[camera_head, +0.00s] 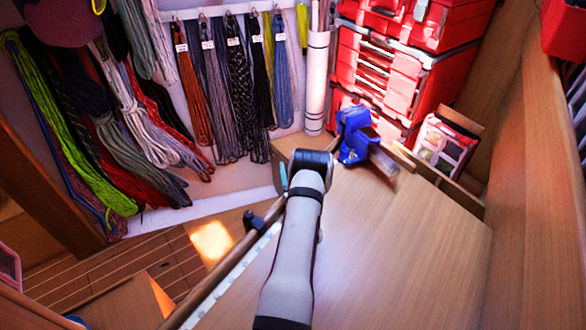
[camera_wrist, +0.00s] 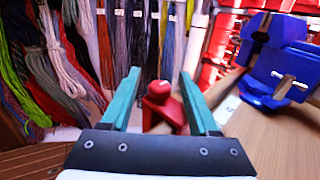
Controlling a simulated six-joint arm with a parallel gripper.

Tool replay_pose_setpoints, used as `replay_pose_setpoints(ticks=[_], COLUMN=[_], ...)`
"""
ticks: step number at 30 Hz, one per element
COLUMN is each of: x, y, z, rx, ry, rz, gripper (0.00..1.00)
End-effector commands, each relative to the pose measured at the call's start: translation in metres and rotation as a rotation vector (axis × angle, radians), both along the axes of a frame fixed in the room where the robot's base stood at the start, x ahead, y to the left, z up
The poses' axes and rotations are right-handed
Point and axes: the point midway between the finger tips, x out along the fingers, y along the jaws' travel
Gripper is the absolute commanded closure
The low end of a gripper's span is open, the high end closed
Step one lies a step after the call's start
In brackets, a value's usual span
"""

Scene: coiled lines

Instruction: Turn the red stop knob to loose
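The red stop knob (camera_wrist: 160,92) shows in the wrist view, with a rounded top and a wider red part below it to the right. My gripper (camera_wrist: 160,75) is open, with its two teal fingers apart on the left and right of the knob in the picture. I see a gap on each side and no clear contact. I cannot tell how deep the knob sits between the fingers. In the head view my arm hides the knob, and only a bit of one teal finger of my gripper (camera_head: 283,179) shows. No knob marking is readable.
A blue vise (camera_head: 354,137) stands right of my gripper at the bench's far end; it is close in the wrist view (camera_wrist: 275,65). Coiled ropes (camera_head: 235,90) hang behind. Red toolboxes (camera_head: 385,75) stand at the back. The wooden benchtop (camera_head: 410,240) is clear at right.

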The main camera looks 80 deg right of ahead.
Motion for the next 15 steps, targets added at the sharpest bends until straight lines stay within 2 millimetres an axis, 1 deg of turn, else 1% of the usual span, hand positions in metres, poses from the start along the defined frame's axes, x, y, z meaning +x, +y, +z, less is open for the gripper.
replay_pose_setpoints(ticks=[1, 10, 15], x=[-0.0001, -0.0003, -0.0003], y=[0.0001, 0.0002, 0.0002], z=[0.0, 0.0001, 0.0001], rx=[0.0, 0.0, -0.001], ry=[0.0, 0.0, 0.0], rz=[0.0, 0.0, 0.0], gripper=[0.46, 1.0, 1.0])
